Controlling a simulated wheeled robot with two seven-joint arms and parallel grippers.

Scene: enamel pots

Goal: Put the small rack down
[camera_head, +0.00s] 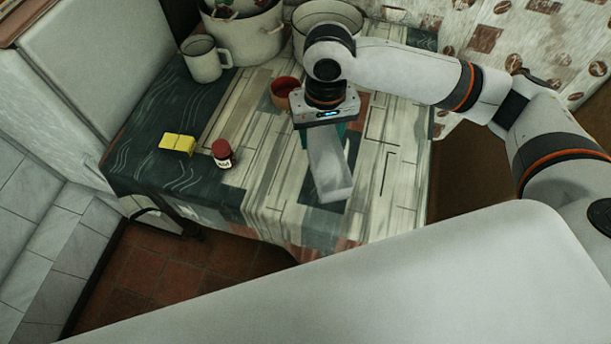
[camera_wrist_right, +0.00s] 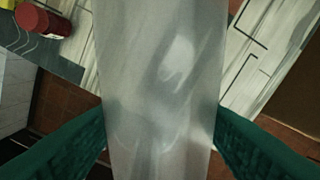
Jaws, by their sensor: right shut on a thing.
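The small rack (camera_head: 329,172) is a pale grey, translucent-looking long piece under my right gripper, over the right part of the table. My right gripper (camera_head: 322,128) points down with its teal fingers on both sides of the rack's far end. In the right wrist view the rack (camera_wrist_right: 158,80) fills the middle between the two green fingers, and the right gripper (camera_wrist_right: 160,135) is shut on it. Whether the rack touches the table cloth is not clear. My left gripper is not in view.
The table (camera_head: 380,200) has a patterned cloth. A yellow block (camera_head: 177,143) and a red-lidded jar (camera_head: 222,153) stand to the left. A reddish bowl (camera_head: 283,93) is just left of the gripper. A white mug (camera_head: 205,60) and pots (camera_head: 245,38) stand at the back.

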